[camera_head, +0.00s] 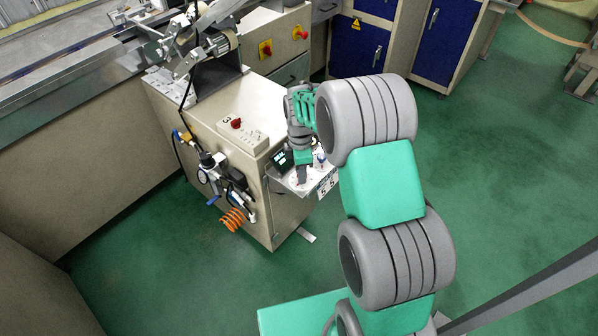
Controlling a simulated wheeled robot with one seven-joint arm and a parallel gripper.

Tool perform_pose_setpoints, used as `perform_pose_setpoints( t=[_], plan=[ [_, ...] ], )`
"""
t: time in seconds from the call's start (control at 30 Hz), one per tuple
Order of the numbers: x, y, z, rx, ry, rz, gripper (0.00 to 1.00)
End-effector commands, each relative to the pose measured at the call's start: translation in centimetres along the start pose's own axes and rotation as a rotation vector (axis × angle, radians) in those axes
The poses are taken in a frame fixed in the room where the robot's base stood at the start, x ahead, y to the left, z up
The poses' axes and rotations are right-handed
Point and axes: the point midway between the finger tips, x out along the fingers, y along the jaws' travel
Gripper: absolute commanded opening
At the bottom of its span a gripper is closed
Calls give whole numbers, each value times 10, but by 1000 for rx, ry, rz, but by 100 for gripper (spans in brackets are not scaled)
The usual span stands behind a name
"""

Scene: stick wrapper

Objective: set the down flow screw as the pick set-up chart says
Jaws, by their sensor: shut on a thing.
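My gripper (302,178) reaches down over a small metal shelf panel (290,186) on the side of the beige machine cabinet. It is shut on a small screw on this panel; the fingers hide the screw, and I cannot tell from this view which one it is. A small blue-topped part (320,158) stands just right of the gripper, apart from it. A white card (327,185) with large dark figures, perhaps fives, hangs at the panel's right edge; its other print is too small to read. A small dark display (281,160) with green figures sits left of the gripper.
The beige cabinet (205,130) carries a red-button control box (242,131). A pressure gauge with hoses (205,176) and an orange coiled hose (233,219) stick out at its left side. Blue-door cabinets (358,45) stand behind. Green floor right of the panel is open.

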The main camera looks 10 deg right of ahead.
Motion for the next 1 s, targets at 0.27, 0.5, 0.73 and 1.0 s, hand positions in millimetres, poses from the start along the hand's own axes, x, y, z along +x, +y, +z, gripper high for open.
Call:
perform_pose_setpoints(
  t=[0.27, 0.5, 0.73, 1.0],
  plan=[
    [1, -2, 5, -13, 9, -8, 0],
    [2, -2, 10, 5, 6, -9, 0],
    [2, -3, 11, 24, 5, -10, 0],
    [2, -3, 10, 68, 4, -11, 0]
  ],
)
